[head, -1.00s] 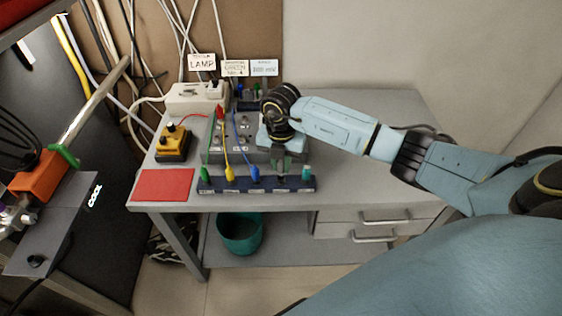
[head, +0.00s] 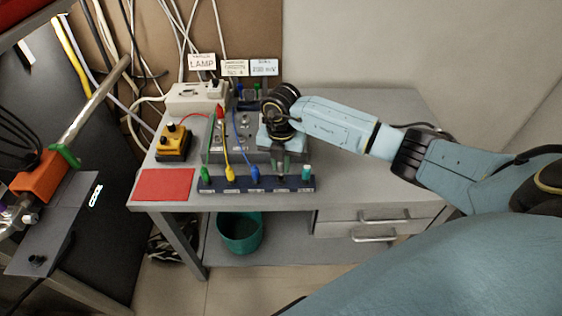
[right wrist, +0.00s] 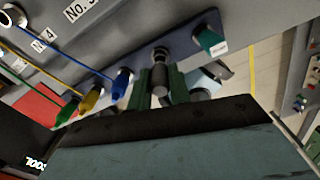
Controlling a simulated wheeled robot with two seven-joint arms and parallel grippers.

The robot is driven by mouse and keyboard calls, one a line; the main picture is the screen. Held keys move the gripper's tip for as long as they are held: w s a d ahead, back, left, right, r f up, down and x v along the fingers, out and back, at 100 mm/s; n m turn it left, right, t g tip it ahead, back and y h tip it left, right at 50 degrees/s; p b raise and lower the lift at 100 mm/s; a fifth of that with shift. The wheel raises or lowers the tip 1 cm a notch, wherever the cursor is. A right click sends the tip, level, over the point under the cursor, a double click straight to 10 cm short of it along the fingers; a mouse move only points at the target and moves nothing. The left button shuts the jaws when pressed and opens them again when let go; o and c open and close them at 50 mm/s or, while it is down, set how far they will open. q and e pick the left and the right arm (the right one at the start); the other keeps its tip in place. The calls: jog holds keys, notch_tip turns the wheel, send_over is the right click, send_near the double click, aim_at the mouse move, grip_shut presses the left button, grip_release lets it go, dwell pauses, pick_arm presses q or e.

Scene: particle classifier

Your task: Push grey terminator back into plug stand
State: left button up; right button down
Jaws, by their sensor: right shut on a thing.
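My right gripper (head: 281,166) is over the right part of the dark blue plug stand (head: 222,188), at the table's front edge. In the right wrist view its green fingers are shut on the grey terminator (right wrist: 160,62). The terminator's far end meets the plug stand (right wrist: 183,42); how deep it sits I cannot tell. The fingers hide most of it in the head view. A green plug (head: 205,174), a yellow plug (head: 230,173), a blue plug (head: 255,173) and a teal plug (head: 306,173) stand along the same stand.
A grey panel box (head: 217,145) with cables is close behind the stand. A yellow-black box (head: 174,143) and a red mat (head: 165,184) are to the left. The tabletop (head: 370,190) at right is clear. A teal bin (head: 240,232) is below.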

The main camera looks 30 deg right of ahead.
aim_at(281, 170)
jog(key=shift+f+b, duration=0.95)
jog(key=shift+f, duration=0.55)
jog(key=c, duration=1.2)
grip_release()
notch_tip(281, 170, up, 13)
jog(key=shift+r+p, duration=0.2)
jog(key=shift+p, duration=0.35)
